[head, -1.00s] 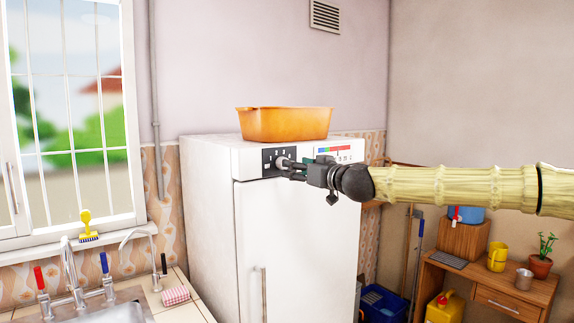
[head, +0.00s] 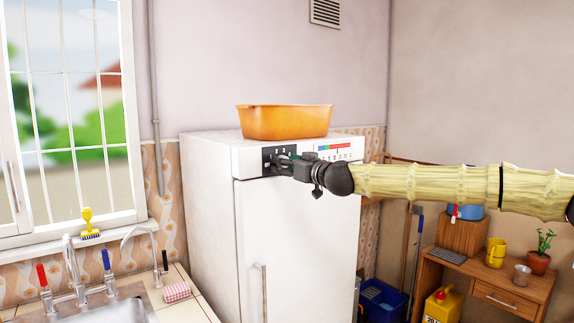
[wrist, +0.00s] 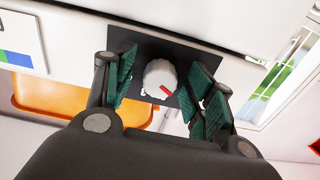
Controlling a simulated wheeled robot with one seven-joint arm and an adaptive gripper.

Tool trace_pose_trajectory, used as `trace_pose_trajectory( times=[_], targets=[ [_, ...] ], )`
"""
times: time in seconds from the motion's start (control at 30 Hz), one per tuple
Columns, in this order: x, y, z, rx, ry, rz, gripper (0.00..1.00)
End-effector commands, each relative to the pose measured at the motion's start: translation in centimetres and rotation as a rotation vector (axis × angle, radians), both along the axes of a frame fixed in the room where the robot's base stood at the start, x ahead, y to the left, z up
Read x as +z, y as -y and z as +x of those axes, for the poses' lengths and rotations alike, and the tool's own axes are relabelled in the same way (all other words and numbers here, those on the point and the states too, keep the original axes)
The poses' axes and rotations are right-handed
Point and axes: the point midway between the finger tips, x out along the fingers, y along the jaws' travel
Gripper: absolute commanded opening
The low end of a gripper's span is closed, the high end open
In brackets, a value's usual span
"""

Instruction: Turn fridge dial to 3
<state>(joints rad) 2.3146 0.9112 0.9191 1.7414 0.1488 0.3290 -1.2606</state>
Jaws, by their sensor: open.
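The white fridge (head: 297,225) stands in the corner, with a dark dial panel (head: 268,155) at its top front. The dial (wrist: 160,79) is a round white knob with a red mark in the wrist view, where the mark points toward the lower right. My gripper (head: 272,163) is at the panel and largely hides the dial in the head view. In the wrist view its green-padded fingers (wrist: 162,84) are open, one on each side of the knob, with visible gaps on both sides. The dial's numbers are not readable.
An orange tub (head: 285,122) sits on top of the fridge. A coloured strip label (head: 338,151) is right of the panel. The sink (head: 105,303) is at lower left, and a wooden desk (head: 490,285) stands at right.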

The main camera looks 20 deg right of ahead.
Motion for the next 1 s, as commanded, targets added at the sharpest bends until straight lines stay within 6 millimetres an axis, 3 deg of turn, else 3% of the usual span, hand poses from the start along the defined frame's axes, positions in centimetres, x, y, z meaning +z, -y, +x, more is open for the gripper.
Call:
trace_pose_trajectory(
  times=[0.1,0.33,0.67,1.0],
  targets=[
    [0.02,-0.01,-0.02,0.000,0.000,0.000,0.51],
    [0.03,-0.01,-0.02,0.000,0.000,0.000,0.09],
    [-0.01,0.01,-0.03,-0.001,-0.009,0.030,0.09],
    [-0.20,-0.05,-0.06,0.000,-0.079,0.228,0.09]
  ],
)
